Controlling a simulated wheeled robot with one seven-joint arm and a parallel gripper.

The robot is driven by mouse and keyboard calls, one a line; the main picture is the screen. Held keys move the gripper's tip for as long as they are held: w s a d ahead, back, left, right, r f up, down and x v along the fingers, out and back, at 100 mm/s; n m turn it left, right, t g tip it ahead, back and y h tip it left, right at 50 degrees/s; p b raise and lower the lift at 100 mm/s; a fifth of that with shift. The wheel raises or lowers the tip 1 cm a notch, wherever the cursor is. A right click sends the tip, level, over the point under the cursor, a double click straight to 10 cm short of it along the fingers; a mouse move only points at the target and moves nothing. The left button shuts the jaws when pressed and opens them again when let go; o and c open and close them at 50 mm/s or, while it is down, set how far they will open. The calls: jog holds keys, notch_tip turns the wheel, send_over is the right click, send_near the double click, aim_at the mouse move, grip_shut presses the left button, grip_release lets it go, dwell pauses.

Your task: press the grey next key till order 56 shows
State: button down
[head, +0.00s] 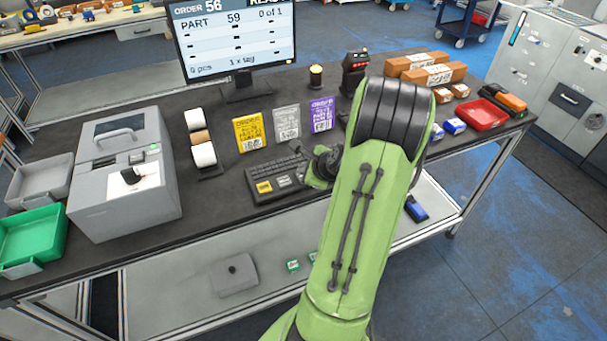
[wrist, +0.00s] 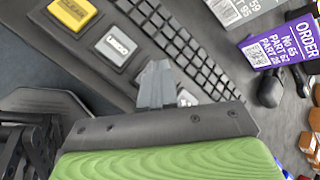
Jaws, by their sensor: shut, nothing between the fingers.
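The monitor (head: 236,42) reads ORDER 56, PART 59, 0 of 1. The keypad (head: 262,172) lies on the bench, with a yellow CLEAR key (wrist: 73,13) and a grey UNDO key (wrist: 117,45) along its near edge. Another grey key (wrist: 187,98) shows beyond UNDO in the wrist view. It is mostly hidden behind my fingers, and its label cannot be read. My gripper (wrist: 156,78) is shut and empty, with its fingertips over the keypad beside that key. I cannot tell whether they touch it.
Yellow, grey and purple order cards (head: 321,114) stand behind the keypad. A grey printer-like machine (head: 125,170) and a green tray (head: 35,238) are at the left. A scanner-like device (head: 354,72), cardboard boxes (head: 432,76) and a red tray (head: 482,114) are at the right.

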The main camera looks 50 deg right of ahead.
jog(key=shift+r+p, duration=0.75)
jog(key=shift+r, duration=0.1)
notch_tip(320, 180, up, 5)
jog(key=p, duration=0.4)
dwell(0.5)
